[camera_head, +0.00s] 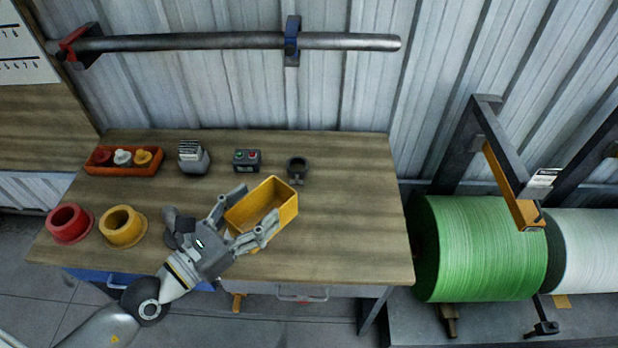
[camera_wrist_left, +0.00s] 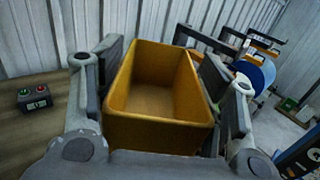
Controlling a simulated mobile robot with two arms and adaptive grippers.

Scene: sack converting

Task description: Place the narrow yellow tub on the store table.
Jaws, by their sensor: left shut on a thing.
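The narrow yellow tub (camera_head: 264,207) is an open, empty rectangular box over the right half of the wooden table (camera_head: 350,230). My left gripper (camera_head: 252,214) is shut on it, with one finger along each long side. In the left wrist view the tub (camera_wrist_left: 158,132) fills the middle between the two fingers of the left gripper (camera_wrist_left: 160,90). I cannot tell whether the tub's base touches the table top or hangs just above it. My right gripper is not in view.
On the table are a red ring (camera_head: 69,224), a yellow ring (camera_head: 122,227), an orange tray (camera_head: 100,168), a grey device (camera_head: 193,160), a button box (camera_head: 247,160) and a dark clamp ring (camera_head: 298,168). Green (camera_head: 480,250) and white (camera_head: 590,250) rolls stand right. The table's right end is clear.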

